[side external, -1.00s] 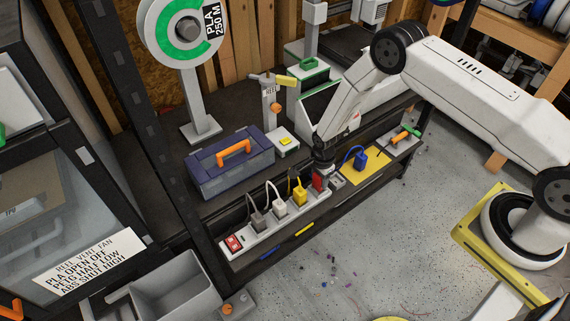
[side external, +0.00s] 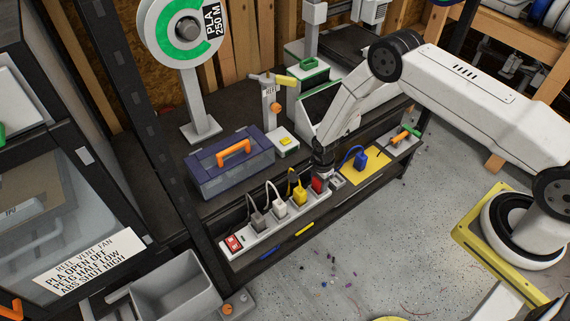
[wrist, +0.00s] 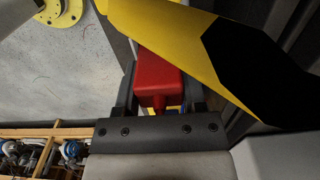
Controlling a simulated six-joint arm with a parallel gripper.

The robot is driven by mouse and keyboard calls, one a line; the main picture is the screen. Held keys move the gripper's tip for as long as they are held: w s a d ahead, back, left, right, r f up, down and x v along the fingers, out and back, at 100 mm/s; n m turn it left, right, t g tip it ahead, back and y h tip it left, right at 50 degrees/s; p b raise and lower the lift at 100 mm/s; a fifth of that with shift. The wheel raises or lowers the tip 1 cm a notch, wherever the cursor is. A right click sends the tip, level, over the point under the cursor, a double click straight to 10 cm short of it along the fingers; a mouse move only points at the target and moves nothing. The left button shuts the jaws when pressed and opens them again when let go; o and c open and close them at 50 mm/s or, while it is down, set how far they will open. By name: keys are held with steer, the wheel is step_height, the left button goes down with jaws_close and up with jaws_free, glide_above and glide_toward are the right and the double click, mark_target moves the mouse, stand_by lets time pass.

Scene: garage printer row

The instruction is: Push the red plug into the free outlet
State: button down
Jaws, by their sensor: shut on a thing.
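The red plug (side external: 317,186) is upright at the right part of the white power strip (side external: 262,236), just right of the yellow plug (side external: 299,197). My gripper (side external: 322,168) points down and is shut on the red plug from above. The plug's lower end meets the strip's top; whether it sits fully flush I cannot tell. The outlet under it is hidden. In the wrist view the red plug (wrist: 157,75) lies between the dark fingers, partly covered by a large yellow and black shape (wrist: 185,35).
A white plug (side external: 279,208) and a grey plug (side external: 259,221) stand in the strip, left of the yellow one. A red switch (side external: 234,242) is at its left end. A blue plug (side external: 361,160) stands on a yellow mat (side external: 352,177) to the right. A toolbox (side external: 205,182) sits behind.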

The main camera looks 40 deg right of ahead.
steer(key=shift+f, duration=0.1)
steer(key=shift+c, duration=0.4)
jaws_free()
steer(key=shift+r, duration=3.9)
steer(key=shift+r, duration=0.1)
